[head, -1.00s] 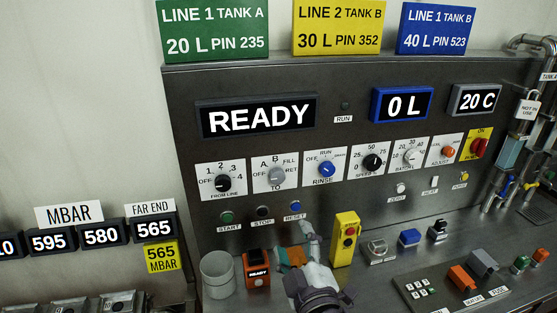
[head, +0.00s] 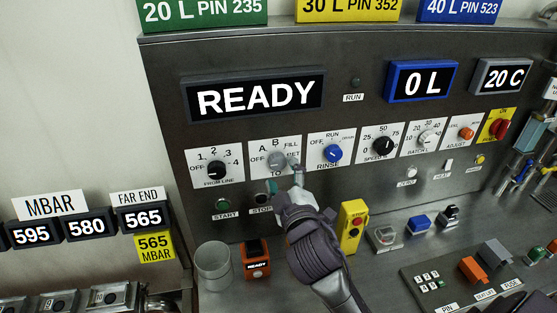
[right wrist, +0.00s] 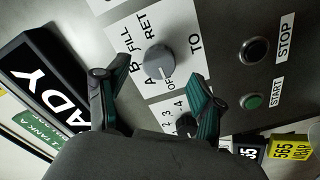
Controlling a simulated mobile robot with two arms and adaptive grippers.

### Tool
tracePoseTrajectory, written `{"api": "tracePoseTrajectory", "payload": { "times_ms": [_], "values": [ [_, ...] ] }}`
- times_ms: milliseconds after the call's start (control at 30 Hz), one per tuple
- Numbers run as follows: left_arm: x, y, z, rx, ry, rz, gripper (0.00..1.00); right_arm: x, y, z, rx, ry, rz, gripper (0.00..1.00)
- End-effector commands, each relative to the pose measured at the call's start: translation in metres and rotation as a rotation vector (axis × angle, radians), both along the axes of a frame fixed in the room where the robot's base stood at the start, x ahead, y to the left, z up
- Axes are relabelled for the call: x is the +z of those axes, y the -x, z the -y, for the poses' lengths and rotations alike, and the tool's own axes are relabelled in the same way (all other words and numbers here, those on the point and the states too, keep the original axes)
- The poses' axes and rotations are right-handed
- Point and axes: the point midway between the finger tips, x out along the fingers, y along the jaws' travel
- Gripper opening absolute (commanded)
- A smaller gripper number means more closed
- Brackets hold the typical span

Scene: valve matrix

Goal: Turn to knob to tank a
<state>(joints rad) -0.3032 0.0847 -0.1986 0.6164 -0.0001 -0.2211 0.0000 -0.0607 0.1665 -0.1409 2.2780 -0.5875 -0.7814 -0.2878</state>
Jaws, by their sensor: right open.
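The TO knob (head: 277,160) is a grey round knob on a white plate marked OFF, A, B, FILL and RET. It is partly hidden by my right gripper (head: 285,184) in the head view. In the right wrist view the knob (right wrist: 158,61) shows whole, and where its pointer stands is hard to tell. My right gripper (right wrist: 157,78) is open there, with one green-padded finger on each side, just short of the knob. Nothing is between the fingers that I can see held. My left gripper is not in view.
The FROM LINE knob (head: 216,172) is to the left and the blue RINSE knob (head: 333,153) to the right. START (head: 223,204) and STOP buttons sit below. A yellow pendant (head: 352,226), an orange device (head: 256,259) and a cup (head: 213,265) stand on the ledge.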

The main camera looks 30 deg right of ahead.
Motion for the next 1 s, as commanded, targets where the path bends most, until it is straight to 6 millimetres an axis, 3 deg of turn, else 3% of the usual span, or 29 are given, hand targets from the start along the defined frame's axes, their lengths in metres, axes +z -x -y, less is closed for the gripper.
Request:
{"api": "tracePoseTrajectory", "payload": {
  "times_ms": [100,233,633,1000],
  "values": [
    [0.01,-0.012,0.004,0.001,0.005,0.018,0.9,0.003,-0.021,0.006,-0.001,-0.001,0.0,0.68],
    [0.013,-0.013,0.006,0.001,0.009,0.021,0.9,0.001,-0.034,0.009,-0.001,0.0,0.001,0.68],
    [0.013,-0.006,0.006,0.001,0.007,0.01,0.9,0.0,-0.042,0.011,0.001,-0.002,0.001,0.68],
    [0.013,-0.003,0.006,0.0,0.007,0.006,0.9,0.0,-0.042,0.011,0.0,-0.001,0.0,0.08]
  ]
}}
